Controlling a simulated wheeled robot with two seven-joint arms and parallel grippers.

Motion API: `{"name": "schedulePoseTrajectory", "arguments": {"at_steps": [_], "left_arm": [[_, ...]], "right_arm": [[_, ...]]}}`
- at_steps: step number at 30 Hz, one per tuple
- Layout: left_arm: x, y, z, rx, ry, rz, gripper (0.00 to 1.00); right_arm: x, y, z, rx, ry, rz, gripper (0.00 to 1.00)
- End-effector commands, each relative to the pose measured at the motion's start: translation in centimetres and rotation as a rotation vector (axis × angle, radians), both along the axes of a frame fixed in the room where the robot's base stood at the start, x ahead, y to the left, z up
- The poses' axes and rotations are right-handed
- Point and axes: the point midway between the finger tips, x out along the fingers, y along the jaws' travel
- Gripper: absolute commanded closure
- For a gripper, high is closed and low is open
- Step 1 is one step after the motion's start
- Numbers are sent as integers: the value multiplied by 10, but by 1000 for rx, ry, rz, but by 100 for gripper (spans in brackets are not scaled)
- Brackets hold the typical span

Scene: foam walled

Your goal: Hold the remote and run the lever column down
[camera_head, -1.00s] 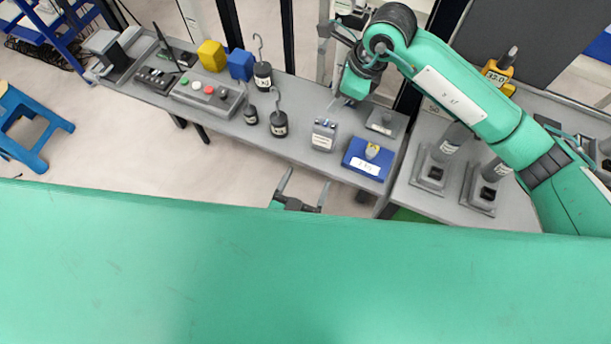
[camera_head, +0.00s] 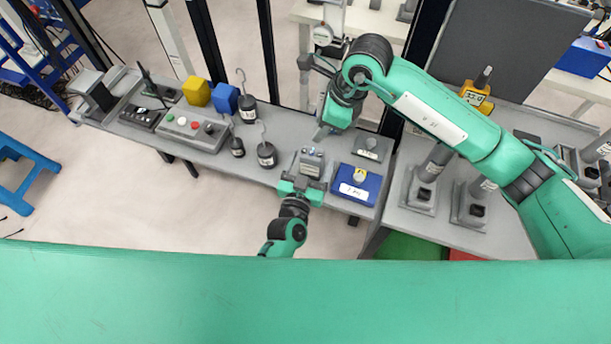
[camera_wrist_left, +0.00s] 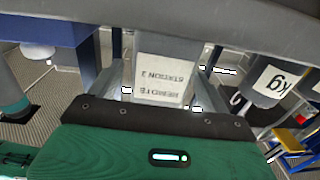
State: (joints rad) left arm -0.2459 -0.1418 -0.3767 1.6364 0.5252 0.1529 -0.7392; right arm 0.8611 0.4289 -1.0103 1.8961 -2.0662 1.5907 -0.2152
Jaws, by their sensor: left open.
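The remote is a small grey box (camera_head: 311,160) on the long grey table; in the left wrist view its white label (camera_wrist_left: 163,78) reads "REMOTE STATION", upside down. My left gripper (camera_head: 303,178) is open at the remote's near side. In the left wrist view its fingers (camera_wrist_left: 163,95) lie on either side of the remote, apparently with small gaps. My right gripper (camera_head: 321,132) is just behind the remote, pointing down; its fingers are too small to read. A post with a round dial (camera_head: 323,36) stands behind the table; I cannot tell whether it is the lever column.
Two grey stands with tilted cylinders (camera_head: 420,190) occupy the right table.

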Motion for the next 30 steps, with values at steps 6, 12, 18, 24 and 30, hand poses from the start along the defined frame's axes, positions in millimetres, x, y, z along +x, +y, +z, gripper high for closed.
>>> {"name": "schedulePoseTrajectory", "arguments": {"at_steps": [6,12,18,24,30], "left_arm": [[9,-2,0,1,0,0,20],[9,-3,0,1,0,0,20],[9,-2,0,1,0,0,53],[9,-2,0,1,0,0,72],[9,-2,0,1,0,0,72]], "right_arm": [[0,0,0,0,0,0,64],[0,0,0,0,0,0,64],[0,0,0,0,0,0,64],[0,0,0,0,0,0,81],[0,0,0,0,0,0,100]]}}
